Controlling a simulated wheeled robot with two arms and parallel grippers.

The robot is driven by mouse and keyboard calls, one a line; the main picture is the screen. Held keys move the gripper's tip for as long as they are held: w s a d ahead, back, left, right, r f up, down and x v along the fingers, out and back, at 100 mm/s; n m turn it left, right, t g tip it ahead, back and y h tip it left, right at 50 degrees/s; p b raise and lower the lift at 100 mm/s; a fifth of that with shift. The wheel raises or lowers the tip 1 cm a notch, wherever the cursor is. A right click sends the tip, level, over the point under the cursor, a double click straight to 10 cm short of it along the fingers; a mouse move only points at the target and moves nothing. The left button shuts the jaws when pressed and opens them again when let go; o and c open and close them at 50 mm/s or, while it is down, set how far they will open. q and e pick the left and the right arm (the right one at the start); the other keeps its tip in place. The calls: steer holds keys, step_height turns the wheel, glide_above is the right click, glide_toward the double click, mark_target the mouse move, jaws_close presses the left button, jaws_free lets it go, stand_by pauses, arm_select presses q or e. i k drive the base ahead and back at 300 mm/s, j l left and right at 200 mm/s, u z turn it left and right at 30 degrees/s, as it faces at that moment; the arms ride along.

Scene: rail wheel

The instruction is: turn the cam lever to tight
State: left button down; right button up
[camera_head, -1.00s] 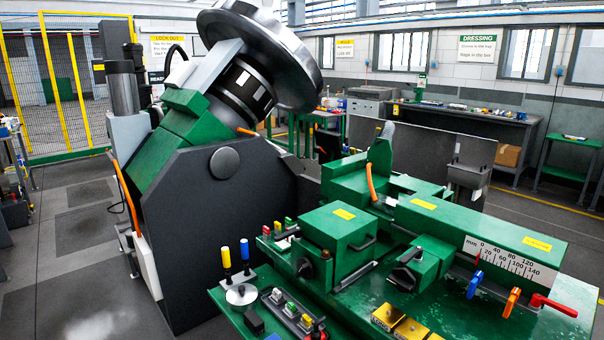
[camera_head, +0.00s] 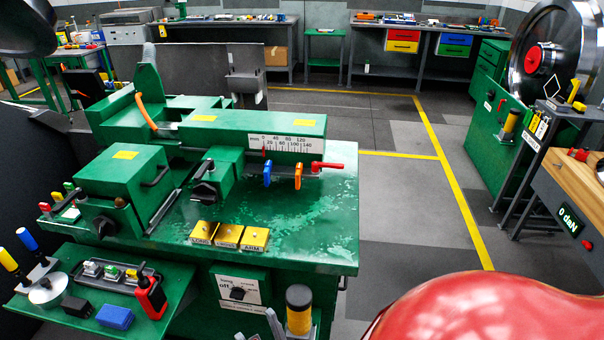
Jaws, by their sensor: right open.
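None bears a cam label I can read. My right gripper (camera_head: 259,328) shows only as grey fingertips at the bottom edge, open, in front of the machine and well below the levers. Its rest is cut off. My left gripper is out of view.
Yellow blocks (camera_head: 228,236) lie on the green bed (camera_head: 320,225). A green shelf (camera_head: 165,322) with small tools is at lower left. A black-and-yellow cylinder (camera_head: 300,308) stands close beside my fingertips. A wooden-topped bench (camera_head: 572,185) is at right. Floor (camera_head: 400,215) between is clear.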

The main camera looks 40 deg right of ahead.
mark_target(315, 165)
steer(key=z, duration=1.45)
